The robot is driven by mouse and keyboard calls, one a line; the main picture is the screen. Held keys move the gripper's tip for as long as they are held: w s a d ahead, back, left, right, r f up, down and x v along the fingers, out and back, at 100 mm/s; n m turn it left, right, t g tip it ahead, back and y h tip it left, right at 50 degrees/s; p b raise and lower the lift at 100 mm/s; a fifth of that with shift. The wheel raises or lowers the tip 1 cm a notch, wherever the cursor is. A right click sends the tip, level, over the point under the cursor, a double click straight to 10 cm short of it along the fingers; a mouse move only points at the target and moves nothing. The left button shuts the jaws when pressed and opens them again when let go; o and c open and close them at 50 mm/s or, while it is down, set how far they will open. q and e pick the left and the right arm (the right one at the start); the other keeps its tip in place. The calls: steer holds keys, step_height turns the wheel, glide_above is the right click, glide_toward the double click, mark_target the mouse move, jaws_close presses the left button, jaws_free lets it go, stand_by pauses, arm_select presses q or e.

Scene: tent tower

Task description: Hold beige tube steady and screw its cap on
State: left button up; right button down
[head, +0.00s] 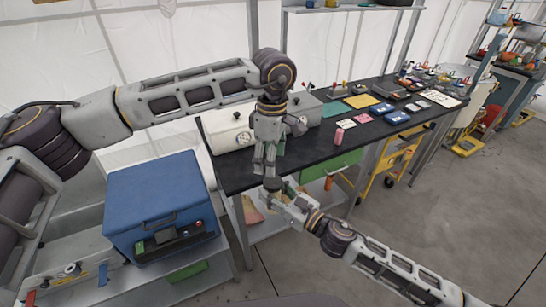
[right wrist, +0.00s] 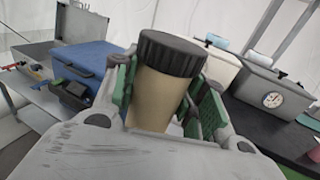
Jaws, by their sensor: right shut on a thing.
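The beige tube (right wrist: 158,98) stands between the green pads of my right gripper (head: 277,190), which is shut on it. A black ribbed cap (right wrist: 172,53) sits on top of the tube in the right wrist view, and no gap shows beneath it. In the head view the dark cap (head: 271,184) is small and partly covered. My left gripper (head: 265,167) points down just above the cap in the head view. Its fingers look close together, but whether they are open or shut is unclear. It does not show in the right wrist view.
The black worktable (head: 235,180) behind the grippers bears a white box with a dial (head: 228,131), a grey box (head: 308,108) and a pink cylinder (head: 339,134). A blue case (head: 155,190) stands on a metal bench at left. Open floor lies at right.

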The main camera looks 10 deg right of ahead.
mark_target(273, 181)
arm_select(q)
steer(key=n, duration=0.6)
steer(key=shift+s+d, duration=0.1)
steer(key=shift+d, duration=0.05)
steer(key=n, duration=0.5)
steer(key=shift+d+n, duration=0.1)
steer(key=shift+n, duration=0.2)
steer(key=n, duration=0.5)
steer(key=shift+d, duration=0.1)
steer(key=n, duration=0.5)
steer(key=shift+n, duration=0.3)
steer(key=shift+f, duration=0.1)
steer(key=shift+f, duration=3.95)
